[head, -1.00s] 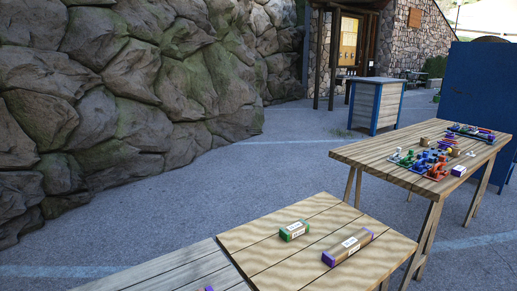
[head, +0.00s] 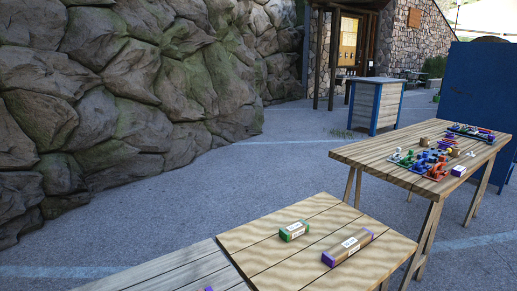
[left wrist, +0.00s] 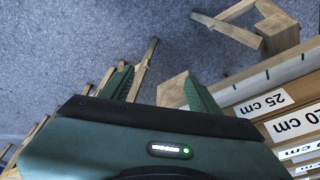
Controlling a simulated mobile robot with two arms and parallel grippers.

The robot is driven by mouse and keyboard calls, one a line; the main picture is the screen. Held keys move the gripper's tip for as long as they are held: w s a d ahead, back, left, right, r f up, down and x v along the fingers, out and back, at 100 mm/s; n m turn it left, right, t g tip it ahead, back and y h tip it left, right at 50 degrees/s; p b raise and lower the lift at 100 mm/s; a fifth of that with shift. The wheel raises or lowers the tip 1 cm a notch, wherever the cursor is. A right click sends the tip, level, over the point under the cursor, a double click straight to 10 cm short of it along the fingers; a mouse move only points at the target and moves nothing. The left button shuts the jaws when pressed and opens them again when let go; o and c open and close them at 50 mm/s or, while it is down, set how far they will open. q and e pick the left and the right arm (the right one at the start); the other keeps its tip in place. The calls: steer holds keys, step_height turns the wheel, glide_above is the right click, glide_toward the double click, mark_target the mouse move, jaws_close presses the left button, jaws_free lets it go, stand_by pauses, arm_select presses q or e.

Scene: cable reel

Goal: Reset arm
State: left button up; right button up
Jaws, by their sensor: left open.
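My left gripper (left wrist: 158,88) shows in the left wrist view, with its two green fingers apart and nothing seen held between them. Below it is grey pavement with wooden legs and blocks. Neither of my arms shows in the head view. My right gripper is in no view.
A near wooden table (head: 275,262) holds a green-ended block (head: 294,231) and a longer purple-ended block (head: 347,247). A farther table (head: 380,156) holds several coloured parts. In the left wrist view, wooden slats with length labels (left wrist: 264,105) lie close right of the gripper.

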arm_select(q)
step_height(320, 180, down, 12)
steer(key=s, duration=0.2)
steer(key=s+a+f+g, duration=0.1)
steer(key=s+a+f, duration=0.2)
steer(key=s+f, duration=1.4)
step_height(320, 180, down, 2)
steer(key=shift+f+g, duration=0.1)
steer(key=shift+g, duration=0.3)
